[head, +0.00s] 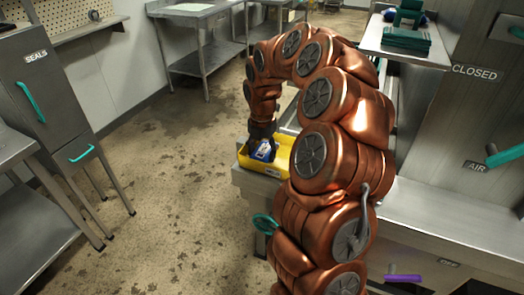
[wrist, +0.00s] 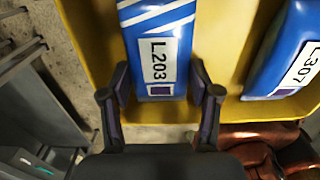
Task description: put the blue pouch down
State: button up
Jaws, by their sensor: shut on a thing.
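The blue pouch labelled L203 (wrist: 160,22) has white stripes and a white label. In the wrist view my gripper (wrist: 159,84) has a finger on each side of its lower end and is shut on it. It is over or inside the yellow bin (wrist: 82,35); whether it touches the floor of the bin I cannot tell. In the head view my gripper (head: 262,134) points down at the yellow bin (head: 243,159), with a blue pouch (head: 264,150) just below it. My fingertips are hard to make out there.
A second blue pouch, L307 (wrist: 288,50), lies in the right of the bin. The bin stands at the end of a metal bench (head: 250,183). Teal items (head: 405,38) sit on a shelf at upper right. A SEALS cabinet (head: 45,85) stands left; the floor between is open.

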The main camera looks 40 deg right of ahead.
aim_at(262, 152)
jog(key=shift+f, duration=0.15)
jog(key=o, duration=0.9)
notch_tip(262, 152, up, 12)
jog(key=b, duration=0.1)
